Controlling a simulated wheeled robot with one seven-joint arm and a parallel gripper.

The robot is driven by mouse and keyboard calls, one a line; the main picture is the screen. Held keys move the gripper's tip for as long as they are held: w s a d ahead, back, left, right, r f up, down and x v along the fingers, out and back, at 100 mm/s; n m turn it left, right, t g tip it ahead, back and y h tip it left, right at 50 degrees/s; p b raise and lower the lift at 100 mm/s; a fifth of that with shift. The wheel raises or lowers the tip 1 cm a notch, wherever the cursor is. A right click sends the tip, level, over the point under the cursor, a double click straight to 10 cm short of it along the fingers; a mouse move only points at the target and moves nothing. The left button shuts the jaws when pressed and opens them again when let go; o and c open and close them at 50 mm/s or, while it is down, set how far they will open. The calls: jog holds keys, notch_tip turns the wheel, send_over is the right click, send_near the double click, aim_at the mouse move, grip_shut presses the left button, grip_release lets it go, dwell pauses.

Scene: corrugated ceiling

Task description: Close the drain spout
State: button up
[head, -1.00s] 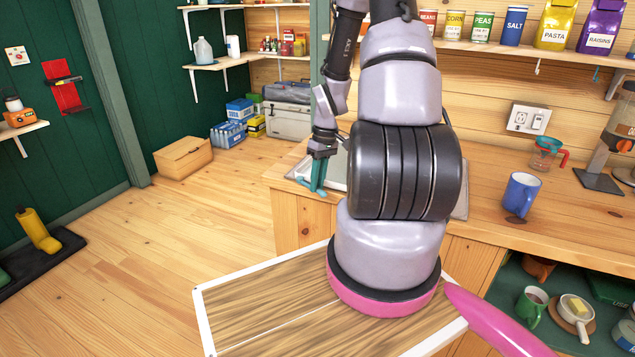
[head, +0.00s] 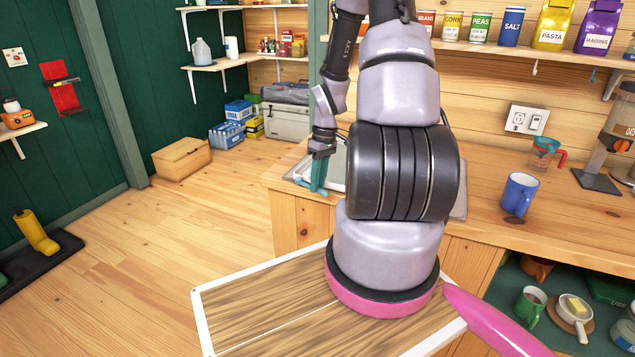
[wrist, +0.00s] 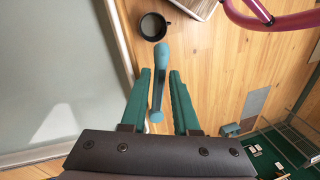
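A teal spout-like handle (wrist: 158,85) with a rounded knob at each end shows in the wrist view, beside the pale sink basin (wrist: 50,85). I take it for the drain spout. My gripper (wrist: 160,72) is open, with one green finger on each side of the handle. Narrow gaps show between the fingers and the handle; I cannot tell whether either touches. In the head view my gripper (head: 319,185) points down at the sink's left end, and a teal part (head: 305,185) shows beside it. My arm hides most of the sink (head: 335,170).
A dark round cup-like thing (wrist: 153,26) lies beyond the handle in the wrist view. A blue mug (head: 520,194) and a red-handled measuring cup (head: 545,153) stand on the counter (head: 485,215) to the right. Open floor (head: 150,240) lies to the left.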

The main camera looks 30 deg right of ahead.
jog(key=shift+o, duration=0.5)
jog(key=shift+a, duration=0.1)
